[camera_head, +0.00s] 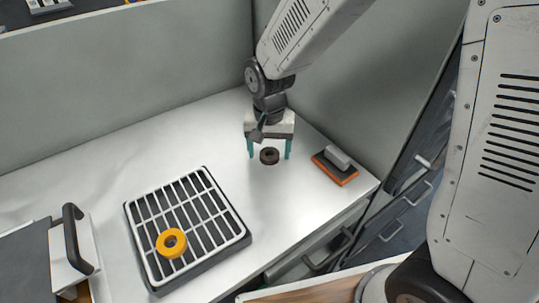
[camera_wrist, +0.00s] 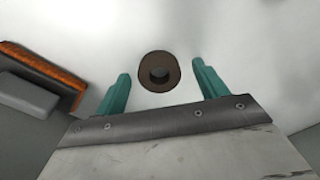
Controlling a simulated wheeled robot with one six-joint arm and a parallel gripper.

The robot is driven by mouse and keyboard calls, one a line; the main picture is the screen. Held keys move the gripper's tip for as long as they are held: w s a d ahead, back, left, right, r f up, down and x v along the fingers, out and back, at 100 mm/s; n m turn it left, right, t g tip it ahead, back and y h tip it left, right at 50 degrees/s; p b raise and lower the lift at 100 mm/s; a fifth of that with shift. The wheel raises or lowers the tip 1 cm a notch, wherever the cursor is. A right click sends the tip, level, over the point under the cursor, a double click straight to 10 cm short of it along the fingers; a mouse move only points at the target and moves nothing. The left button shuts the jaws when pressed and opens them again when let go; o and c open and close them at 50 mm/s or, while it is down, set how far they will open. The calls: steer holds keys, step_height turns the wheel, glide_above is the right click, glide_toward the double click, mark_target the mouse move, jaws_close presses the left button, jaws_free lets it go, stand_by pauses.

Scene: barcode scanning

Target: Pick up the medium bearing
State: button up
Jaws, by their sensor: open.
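A dark brown ring-shaped bearing (camera_head: 269,156) lies on the white table in the head view. It also shows in the wrist view (camera_wrist: 159,72) as a thick brown ring with a dark hole. My gripper (camera_head: 269,155) is open, its two teal fingers pointing down on either side of the bearing in the head view. In the wrist view the bearing appears between and slightly beyond the fingertips (camera_wrist: 157,68), with gaps on both sides. A larger yellow ring (camera_head: 172,243) lies on the grid tray.
A black tray with a white grid (camera_head: 207,172) sits left of centre. An orange block with a grey handle (camera_head: 336,167) lies close right of my gripper and also shows in the wrist view (camera_wrist: 42,62). Grey walls (camera_head: 130,70) stand behind. The table between tray and gripper is clear.

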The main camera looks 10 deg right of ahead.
steer(key=shift+f, duration=0.1)
steer(key=shift+c, duration=0.3)
steer(key=c, duration=1.1)
